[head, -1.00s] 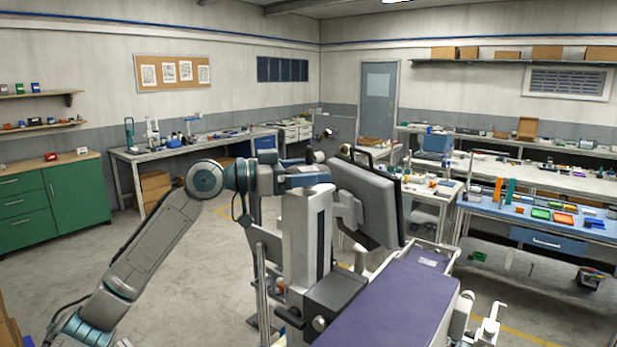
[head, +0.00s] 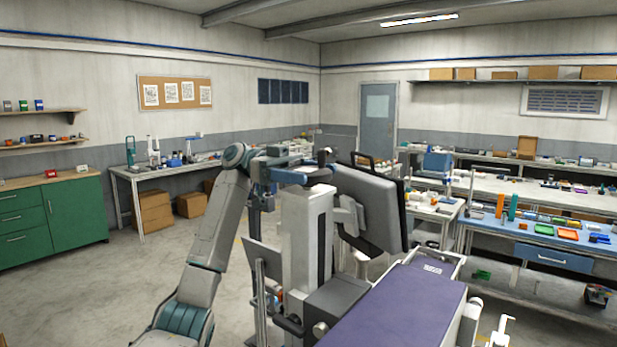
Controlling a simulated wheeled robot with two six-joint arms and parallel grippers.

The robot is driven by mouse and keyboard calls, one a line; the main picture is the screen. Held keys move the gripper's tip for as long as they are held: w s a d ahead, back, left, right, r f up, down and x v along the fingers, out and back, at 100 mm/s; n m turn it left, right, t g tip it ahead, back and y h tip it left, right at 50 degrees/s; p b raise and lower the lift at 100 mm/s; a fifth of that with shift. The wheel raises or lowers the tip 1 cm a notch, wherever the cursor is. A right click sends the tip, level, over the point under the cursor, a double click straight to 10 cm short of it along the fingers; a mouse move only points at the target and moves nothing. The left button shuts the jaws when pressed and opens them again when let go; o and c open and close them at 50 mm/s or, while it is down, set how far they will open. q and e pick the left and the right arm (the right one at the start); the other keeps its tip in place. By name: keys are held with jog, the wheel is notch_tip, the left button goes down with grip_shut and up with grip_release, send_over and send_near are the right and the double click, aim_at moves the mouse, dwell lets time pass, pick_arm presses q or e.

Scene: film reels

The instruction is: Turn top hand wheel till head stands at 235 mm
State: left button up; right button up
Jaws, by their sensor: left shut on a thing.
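A pale grey upright column (head: 304,240) stands right of my left arm, with a dark slot down its face. A dark grey, flat box-like part (head: 368,208), which may be the head, sits tilted at the column's right side on a bracket. My left arm rises from the lower left and bends over to the column's top. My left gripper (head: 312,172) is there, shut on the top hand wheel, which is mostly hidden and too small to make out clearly. No millimetre scale can be read. My right gripper is not in view.
A purple flat surface (head: 395,312) extends from the column's foot toward the lower right. A blue workbench (head: 550,256) with small trays stands at the right, a green cabinet (head: 75,224) at the left. Open floor (head: 100,295) lies left of my arm.

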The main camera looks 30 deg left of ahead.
pick_arm(q)
jog(key=shift+f+m+g+y, duration=0.1)
jog(key=shift+m+g+y, duration=0.2)
jog(key=shift+m+g, duration=1.1)
jog(key=shift+g, duration=0.4)
jog(key=o, duration=1)
jog(key=shift+d, duration=0.1)
